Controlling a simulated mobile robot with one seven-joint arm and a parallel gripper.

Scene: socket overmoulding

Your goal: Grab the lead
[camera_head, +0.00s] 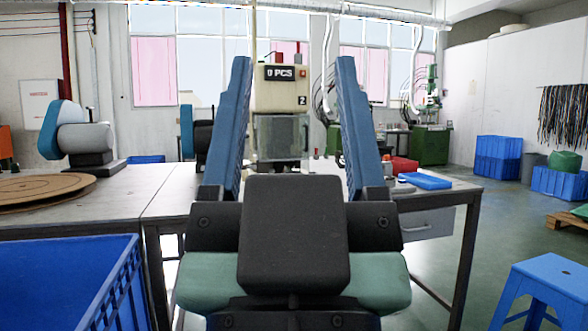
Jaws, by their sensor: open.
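My gripper (294,64) is in the centre foreground, seen from behind. Its two long blue fingers stand upright and wide apart, with nothing visible between them close by. I cannot single out one lead for sure. A bundle of dark and coloured leads (565,115) hangs on the wall at the far right, well away from my gripper. A cream moulding machine (281,98) with a "0 PCS" display shows between the fingers, beyond them. My gripper hides part of the table in front of it.
A grey worktable (165,190) spans the middle, with a round wooden board (40,187) on its left. A blue crate (65,285) stands at front left. A blue stool (556,283) is at front right. Blue bins (497,158) stand by the right wall. The floor at right is partly clear.

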